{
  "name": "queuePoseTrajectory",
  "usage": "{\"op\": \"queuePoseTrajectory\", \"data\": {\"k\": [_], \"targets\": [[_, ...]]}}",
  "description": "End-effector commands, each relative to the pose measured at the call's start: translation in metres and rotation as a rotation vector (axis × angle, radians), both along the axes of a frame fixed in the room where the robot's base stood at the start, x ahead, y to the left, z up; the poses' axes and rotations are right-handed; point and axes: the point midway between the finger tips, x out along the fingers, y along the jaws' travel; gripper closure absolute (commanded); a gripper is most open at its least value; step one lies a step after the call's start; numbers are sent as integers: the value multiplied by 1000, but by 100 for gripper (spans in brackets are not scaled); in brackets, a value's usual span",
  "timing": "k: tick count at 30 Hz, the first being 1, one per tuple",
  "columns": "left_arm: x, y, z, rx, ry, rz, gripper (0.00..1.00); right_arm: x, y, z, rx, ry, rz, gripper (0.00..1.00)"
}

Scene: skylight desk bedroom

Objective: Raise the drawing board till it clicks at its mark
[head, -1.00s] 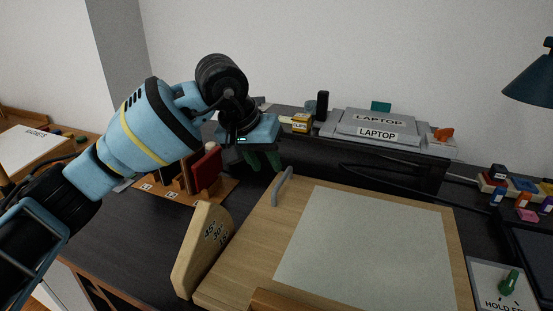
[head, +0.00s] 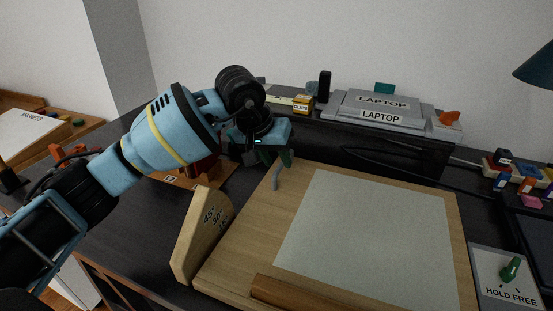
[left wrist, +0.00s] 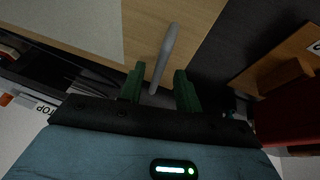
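The wooden drawing board (head: 250,240) with a pale sheet (head: 370,235) lies low on the dark desk; its exact tilt is hard to judge. A grey handle (head: 276,180) sits at its far left edge. A wooden angle plate (head: 200,235) with degree marks stands beside the board's left side. My left gripper (head: 274,160) is over the handle, fingers pointing down. In the left wrist view the green fingers (left wrist: 160,88) are apart, with the handle (left wrist: 164,58) showing between them; contact cannot be told. My right gripper is out of view.
A panel marked HOLD FREE (head: 508,292) with a green lever (head: 510,268) is at the right. Behind the board is a raised shelf with a laptop (head: 375,108) and a clips box (head: 302,104). A red object (left wrist: 290,115) stands close beside my left gripper.

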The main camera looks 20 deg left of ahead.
Motion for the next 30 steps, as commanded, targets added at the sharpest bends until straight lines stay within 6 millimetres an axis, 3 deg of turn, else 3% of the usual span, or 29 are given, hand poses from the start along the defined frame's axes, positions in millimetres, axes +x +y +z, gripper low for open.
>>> {"op": "queuePoseTrajectory", "data": {"k": [12,20,30], "targets": [[3,-2,-8,0,0,-1,67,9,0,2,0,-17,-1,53],[3,-2,-8,0,0,0,100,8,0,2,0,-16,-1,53],[3,-2,-7,0,-2,-1,100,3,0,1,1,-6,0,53]]}}
